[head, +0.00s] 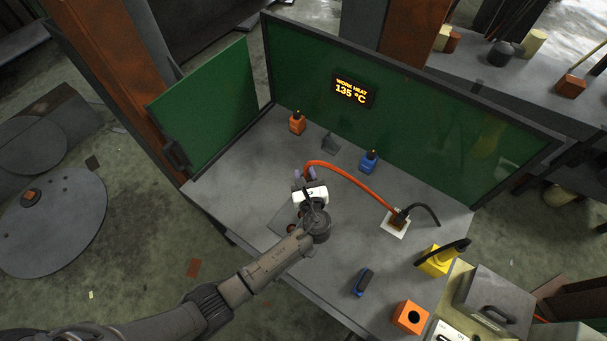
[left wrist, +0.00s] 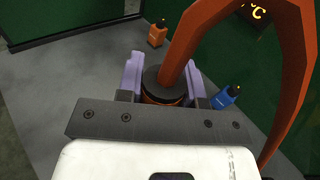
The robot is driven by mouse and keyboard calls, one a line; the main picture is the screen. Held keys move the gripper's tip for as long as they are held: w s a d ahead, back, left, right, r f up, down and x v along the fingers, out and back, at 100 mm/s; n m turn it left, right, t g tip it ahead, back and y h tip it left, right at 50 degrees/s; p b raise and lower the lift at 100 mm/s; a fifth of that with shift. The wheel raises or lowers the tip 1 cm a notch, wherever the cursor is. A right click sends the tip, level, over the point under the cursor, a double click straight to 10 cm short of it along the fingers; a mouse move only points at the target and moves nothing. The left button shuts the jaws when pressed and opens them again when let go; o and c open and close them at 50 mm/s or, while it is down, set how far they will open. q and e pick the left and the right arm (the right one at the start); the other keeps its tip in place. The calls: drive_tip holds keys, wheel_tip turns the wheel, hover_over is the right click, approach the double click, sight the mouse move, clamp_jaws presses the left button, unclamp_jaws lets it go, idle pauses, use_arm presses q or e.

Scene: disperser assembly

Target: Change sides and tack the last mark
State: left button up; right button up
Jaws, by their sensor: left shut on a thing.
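My left gripper (head: 306,176) is over the middle of the grey bench, its purple fingers pointing toward the back. In the left wrist view, its fingers (left wrist: 164,84) are shut on a tool with a dark round cap and an orange body (left wrist: 163,99). A thick orange hose (head: 352,174) runs from this tool to a dark connector (head: 401,215) on a white square plate. The hose also arches across the wrist view (left wrist: 292,60). The tool's lower end is hidden behind the gripper body. I cannot make out any tack mark. My right gripper is not in view.
Orange (head: 297,124) and blue (head: 369,161) bottle-like items stand toward the back. A small grey bracket (head: 330,142) is between them. A display (head: 353,90) on the green screen reads WORK HEAT 135 °C. A yellow block (head: 437,262), blue item (head: 363,282) and orange box (head: 410,317) occupy the right.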

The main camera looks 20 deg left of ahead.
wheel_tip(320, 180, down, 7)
drive_tip(key=b, duration=0.6)
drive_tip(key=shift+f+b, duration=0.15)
drive_tip(key=shift+b, duration=0.25)
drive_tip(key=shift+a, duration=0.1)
idle(0.4)
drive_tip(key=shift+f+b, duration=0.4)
drive_tip(key=shift+b, duration=0.05)
idle(0.4)
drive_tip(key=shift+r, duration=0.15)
idle(0.8)
